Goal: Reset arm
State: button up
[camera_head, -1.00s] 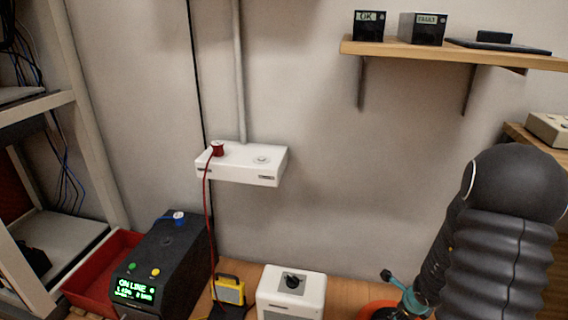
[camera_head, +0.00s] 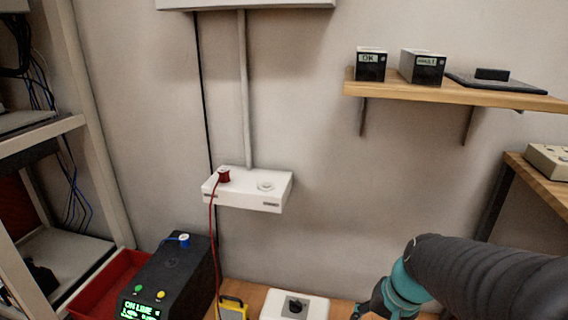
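My arm comes in from the lower right in a dark ribbed sleeve. A teal band (camera_head: 403,283) sits near its end. My gripper (camera_head: 362,311) is at the bottom edge, right of the white box with a black knob, and is mostly cut off by the frame. Its fingers are too hidden to tell whether they are open or shut. I see nothing held in the part that shows.
A white wall box (camera_head: 247,189) carries a red plug (camera_head: 224,175) with a red cable. A black device (camera_head: 168,282) reads ON LINE. A white knob box (camera_head: 295,306) and yellow item (camera_head: 232,307) stand on the bench. A wooden shelf (camera_head: 450,96) holds boxes marked OK and FAULT.

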jog(key=s+a+r+n+t+h+p, duration=0.1)
jog(key=s+r, duration=0.5)
jog(key=r, duration=0.8)
jog(key=n+t+h+p, duration=0.1)
jog(key=n+t+p, duration=0.1)
jog(key=n, duration=0.1)
jog(key=shift+a+r+n+p, duration=0.15)
jog(key=shift+n+p, duration=0.15)
jog(key=shift+n, duration=0.1)
jog(key=shift+c, duration=1.3)
